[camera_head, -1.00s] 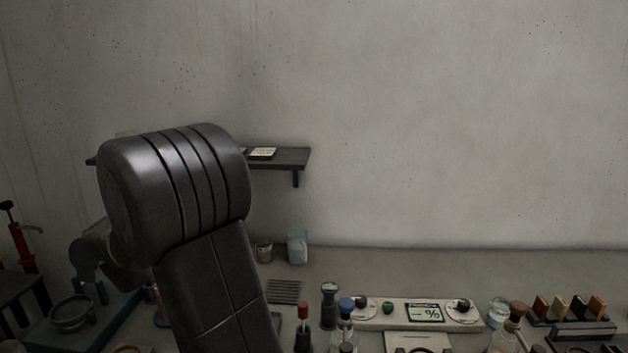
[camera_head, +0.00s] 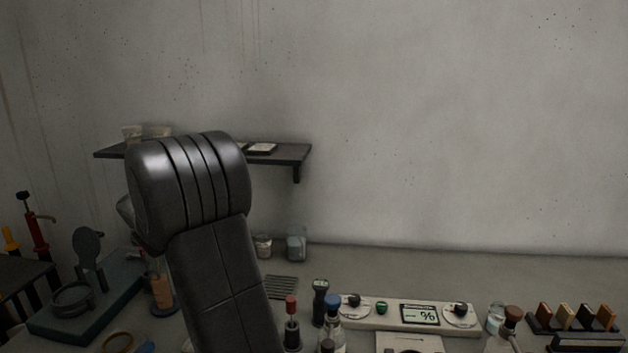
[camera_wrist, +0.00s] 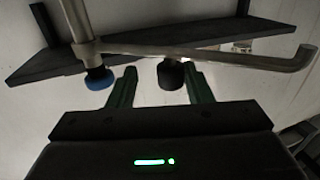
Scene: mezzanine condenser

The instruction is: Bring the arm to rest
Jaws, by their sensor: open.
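My arm (camera_head: 212,235) rises black and bulky in the left half of the head view, in front of the shelf and counter. It hides part of both. My gripper (camera_wrist: 160,82) shows in the wrist view with two dark green fingers spread apart. Nothing is seen clasped between them. A dark round-ended piece (camera_wrist: 171,74) appears in the gap, nearer the right finger; its depth is unclear. A metal post with a blue end (camera_wrist: 98,78) and a long metal rod (camera_wrist: 210,55) cross the view beyond the fingers. The gripper itself is hidden in the head view.
A dark wall shelf (camera_head: 285,155) holds small items. The counter (camera_head: 450,265) carries a panel with a display (camera_head: 420,314), a rack of slabs (camera_head: 575,318), several bottles, and a teal-based stand (camera_head: 110,300) at left. The wall above the counter's right side is clear.

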